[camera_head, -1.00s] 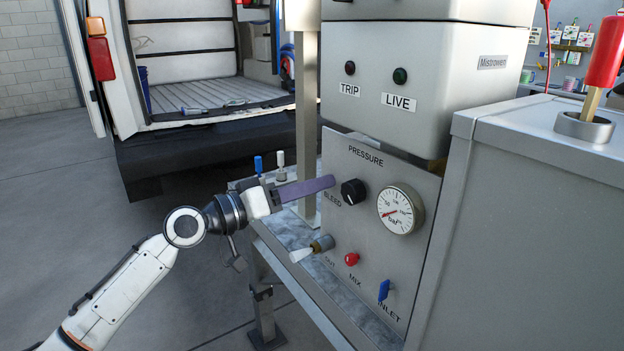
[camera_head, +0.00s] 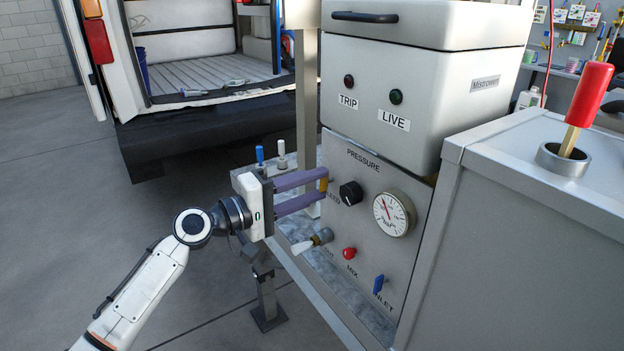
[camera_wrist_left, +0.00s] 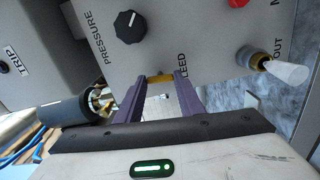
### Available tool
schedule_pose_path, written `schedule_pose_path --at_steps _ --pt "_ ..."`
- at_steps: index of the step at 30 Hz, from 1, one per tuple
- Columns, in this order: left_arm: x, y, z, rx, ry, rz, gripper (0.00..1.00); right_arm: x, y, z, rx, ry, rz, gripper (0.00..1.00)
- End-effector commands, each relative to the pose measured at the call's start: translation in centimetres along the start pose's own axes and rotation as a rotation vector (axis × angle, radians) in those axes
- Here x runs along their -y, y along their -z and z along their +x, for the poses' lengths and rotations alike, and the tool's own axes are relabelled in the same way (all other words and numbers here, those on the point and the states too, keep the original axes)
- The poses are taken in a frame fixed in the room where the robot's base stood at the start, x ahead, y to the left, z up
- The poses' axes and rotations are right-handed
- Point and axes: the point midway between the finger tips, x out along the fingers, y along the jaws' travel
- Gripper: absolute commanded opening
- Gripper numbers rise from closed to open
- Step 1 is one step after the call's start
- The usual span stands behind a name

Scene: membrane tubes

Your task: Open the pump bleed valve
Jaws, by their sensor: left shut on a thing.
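The grey pump panel (camera_head: 400,262) carries a BLEED label, partly covered by my left gripper (camera_head: 323,190). Its two purple fingers reach the panel's left side and are shut on a small yellow bleed valve (camera_head: 323,184). In the left wrist view the yellow valve (camera_wrist_left: 160,79) sits between the fingertips (camera_wrist_left: 163,84), beside the BLEED label. Much of the valve is hidden by the fingers. A pressure gauge (camera_head: 395,211) has its needle pointing up and left. My right gripper is not in view.
A black PRESSURE knob (camera_head: 350,193) is close right of the fingertips. Below are a white-handled OUT valve (camera_head: 303,246), a red MIX knob (camera_head: 349,253) and a blue INLET lever (camera_head: 378,284). A grey cabinet (camera_head: 530,240) stands at right.

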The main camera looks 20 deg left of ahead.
Motion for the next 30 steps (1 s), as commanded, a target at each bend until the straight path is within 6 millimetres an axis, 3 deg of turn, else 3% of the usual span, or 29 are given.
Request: schedule_pose_path --at_steps 9,24,25,27,30 --pt "0.04 0.0 -0.02 0.001 0.001 -0.103 0.12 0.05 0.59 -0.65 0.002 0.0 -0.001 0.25" --pt "0.11 0.0 -0.02 0.0 0.001 -0.118 0.12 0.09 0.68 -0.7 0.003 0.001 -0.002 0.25" --pt "0.11 0.0 -0.02 0.0 0.001 -0.117 0.39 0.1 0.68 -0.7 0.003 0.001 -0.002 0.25" --pt "0.1 0.0 -0.02 0.0 0.001 -0.117 0.51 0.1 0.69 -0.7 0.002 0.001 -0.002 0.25" --pt "0.08 0.0 -0.01 0.0 0.001 -0.116 0.53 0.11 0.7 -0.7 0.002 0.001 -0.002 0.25"
